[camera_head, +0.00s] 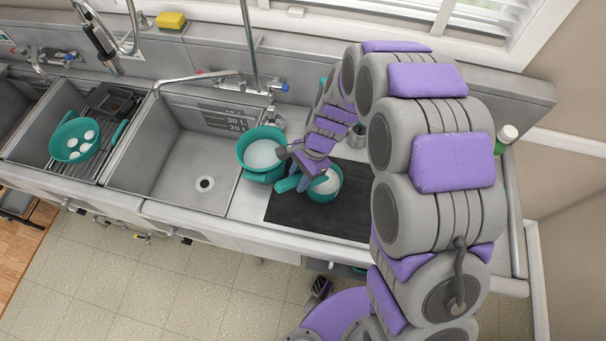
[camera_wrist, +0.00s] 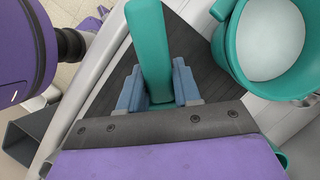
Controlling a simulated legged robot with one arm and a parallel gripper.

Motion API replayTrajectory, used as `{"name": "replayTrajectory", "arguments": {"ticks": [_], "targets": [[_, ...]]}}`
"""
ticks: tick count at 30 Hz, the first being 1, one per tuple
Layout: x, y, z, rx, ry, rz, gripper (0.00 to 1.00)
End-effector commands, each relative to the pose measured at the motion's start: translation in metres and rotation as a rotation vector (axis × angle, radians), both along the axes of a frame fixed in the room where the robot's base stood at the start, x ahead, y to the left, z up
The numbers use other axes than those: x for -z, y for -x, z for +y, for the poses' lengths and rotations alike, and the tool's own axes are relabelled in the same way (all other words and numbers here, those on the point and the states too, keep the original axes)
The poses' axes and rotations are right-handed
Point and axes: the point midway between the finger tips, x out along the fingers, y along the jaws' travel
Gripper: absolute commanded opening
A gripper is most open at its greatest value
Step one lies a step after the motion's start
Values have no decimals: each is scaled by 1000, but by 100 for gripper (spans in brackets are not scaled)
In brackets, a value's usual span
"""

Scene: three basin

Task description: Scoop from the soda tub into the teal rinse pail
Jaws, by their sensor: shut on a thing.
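My gripper (camera_head: 302,178) is shut on a teal handle (camera_wrist: 150,45), which stands between its blue-grey fingers in the wrist view. In the head view the handle (camera_head: 287,184) sticks out left of the gripper. A small round teal vessel with white contents (camera_head: 331,186) is just right of the gripper, over the dark mat; whether the handle belongs to it is hidden. A larger teal vessel with pale, smooth contents (camera_head: 262,155) stands left of the gripper beside the basin; it also shows in the wrist view (camera_wrist: 233,45). I cannot tell which vessel is the soda tub and which the rinse pail.
The middle basin (camera_head: 160,170) is empty. The left basin holds a teal pan (camera_head: 60,148) with several white round spots, and a rack. Taps stand behind the basins. A yellow sponge (camera_head: 171,20) is on the back ledge. A green bottle (camera_head: 503,146) stands right of my arm.

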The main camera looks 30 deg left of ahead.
Motion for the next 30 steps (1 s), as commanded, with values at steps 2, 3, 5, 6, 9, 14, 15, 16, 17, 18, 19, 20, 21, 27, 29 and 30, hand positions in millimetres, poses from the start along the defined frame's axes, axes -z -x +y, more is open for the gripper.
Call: {"name": "replayTrajectory", "arguments": {"ticks": [2,3,5,6,9,14,15,16,17,18,19,20,21,27,29,30], "targets": [[-1,0,-1,0,-1,0,0],[-2,0,-1,0,-1,1,0],[1,0,-2,1,-5,7,0],[4,-1,-3,1,-10,18,0],[13,-3,-4,0,-24,53,0],[27,-8,-5,2,-53,112,0],[31,-8,-6,2,-59,128,0],[33,-9,-6,1,-63,140,0],[36,-9,-6,2,-68,154,0],[40,-10,-6,1,-75,169,0],[43,-11,-6,2,-80,179,0],[45,-12,-6,2,-86,188,0],[49,-14,-6,1,-93,203,0],[52,-26,-12,1,-99,230,0],[52,-31,-14,1,-100,228,0],[53,-34,-15,0,-99,227,0]]}}
